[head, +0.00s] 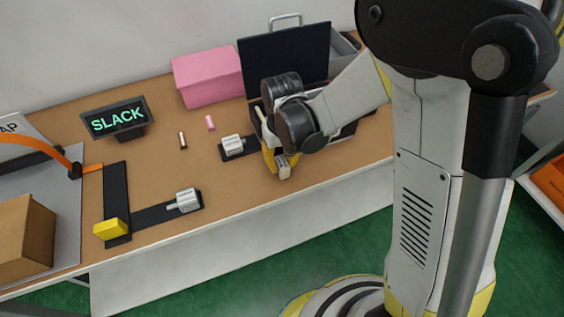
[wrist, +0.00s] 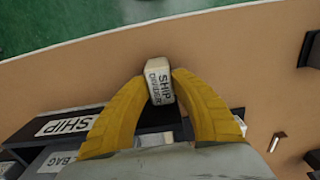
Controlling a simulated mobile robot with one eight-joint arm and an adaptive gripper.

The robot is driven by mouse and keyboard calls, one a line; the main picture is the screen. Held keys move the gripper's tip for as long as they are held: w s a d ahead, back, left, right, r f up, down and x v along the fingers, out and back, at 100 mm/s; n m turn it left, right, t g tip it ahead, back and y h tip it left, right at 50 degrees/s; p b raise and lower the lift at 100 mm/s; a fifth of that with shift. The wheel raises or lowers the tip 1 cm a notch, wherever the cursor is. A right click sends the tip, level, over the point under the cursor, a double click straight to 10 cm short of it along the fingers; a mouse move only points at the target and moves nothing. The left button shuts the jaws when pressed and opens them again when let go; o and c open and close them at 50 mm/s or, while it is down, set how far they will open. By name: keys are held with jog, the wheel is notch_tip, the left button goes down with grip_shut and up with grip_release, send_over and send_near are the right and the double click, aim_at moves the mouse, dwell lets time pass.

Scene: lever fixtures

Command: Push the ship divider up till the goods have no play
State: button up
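The ship divider's handle (wrist: 159,82) is a pale block lettered "SHIP DIVIDER" in the wrist view. It also shows as a small whitish block (head: 284,172) below my gripper in the head view. My gripper (wrist: 158,78) has its two yellow fingers on either side of this handle, with the tips against its sides. A dark bin with a SHIP label (wrist: 68,125) lies behind the fingers, and its inside and goods are mostly hidden by my gripper and arm. A dark display (head: 117,118) on the table reads SLACK in green.
A yellow handle (head: 110,228) and a metal knob (head: 185,200) sit on black tracks at left. Another knob (head: 232,145) is just left of my gripper. A pink box (head: 208,75) and an upright black panel (head: 285,58) stand behind. Two small cylinders lie mid-table.

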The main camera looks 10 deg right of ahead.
grip_shut()
jog(key=d, duration=0.2)
jog(key=w+d, duration=0.1)
jog(key=d, duration=0.1)
jog(key=w+d, duration=0.1)
jog(key=d, duration=0.2)
jog(key=shift+d, duration=0.1)
jog(key=o, duration=1)
grip_release()
notch_tip(320, 180, up, 12)
